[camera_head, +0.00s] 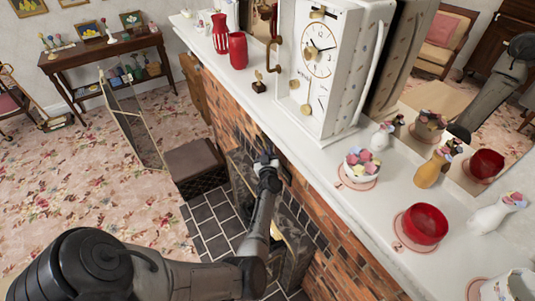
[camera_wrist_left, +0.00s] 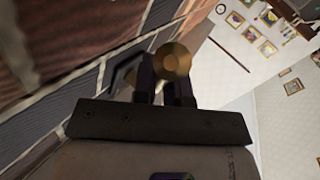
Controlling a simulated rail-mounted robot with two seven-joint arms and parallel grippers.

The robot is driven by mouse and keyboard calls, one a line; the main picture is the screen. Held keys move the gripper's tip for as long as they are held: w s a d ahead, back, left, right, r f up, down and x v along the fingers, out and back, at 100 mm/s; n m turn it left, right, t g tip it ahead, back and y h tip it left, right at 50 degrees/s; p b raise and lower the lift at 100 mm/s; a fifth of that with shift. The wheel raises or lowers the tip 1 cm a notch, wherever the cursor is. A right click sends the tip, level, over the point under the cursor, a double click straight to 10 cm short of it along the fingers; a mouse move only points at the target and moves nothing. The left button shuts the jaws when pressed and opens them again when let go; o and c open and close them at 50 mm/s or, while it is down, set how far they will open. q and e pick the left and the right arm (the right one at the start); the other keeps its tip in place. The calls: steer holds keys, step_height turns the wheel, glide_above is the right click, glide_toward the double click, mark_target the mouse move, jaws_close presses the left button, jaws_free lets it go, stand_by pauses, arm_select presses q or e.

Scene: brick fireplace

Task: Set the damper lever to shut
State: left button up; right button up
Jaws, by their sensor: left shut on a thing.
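My left gripper (camera_head: 265,160) reaches to the brick front of the fireplace, just under the white mantel shelf. In the left wrist view my left gripper (camera_wrist_left: 166,85) has its fingers close together, shut on a round brass knob (camera_wrist_left: 173,62), which I take to be the end of the damper lever. The knob shows between and beyond the fingertips; the rest of the lever is hidden. In the head view the gripper covers the lever. I cannot tell the lever's setting. My right gripper is not in view.
The white mantel (camera_head: 335,150) above holds a white clock (camera_head: 318,60), red vases (camera_head: 238,50), a red bowl (camera_head: 426,223) and a flower bowl (camera_head: 362,167). A folding screen (camera_head: 133,118) and a dark chest (camera_head: 195,165) stand left of the hearth. The flowered carpet (camera_head: 90,180) is mostly clear.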

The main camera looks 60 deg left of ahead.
arm_select(q)
jaws_close()
steer(key=shift+f, duration=0.1)
steer(key=shift+f+b, duration=0.1)
steer(key=shift+b, duration=0.3)
steer(key=a+m+t+y+b, duration=0.2)
steer(key=a+m+t+b, duration=0.5)
steer(key=b, duration=1.6)
steer(key=m+t, duration=0.4)
steer(key=m, duration=0.1)
steer(key=shift+t+y, duration=0.3)
steer(key=shift+t, duration=0.1)
steer(key=shift+a, duration=0.1)
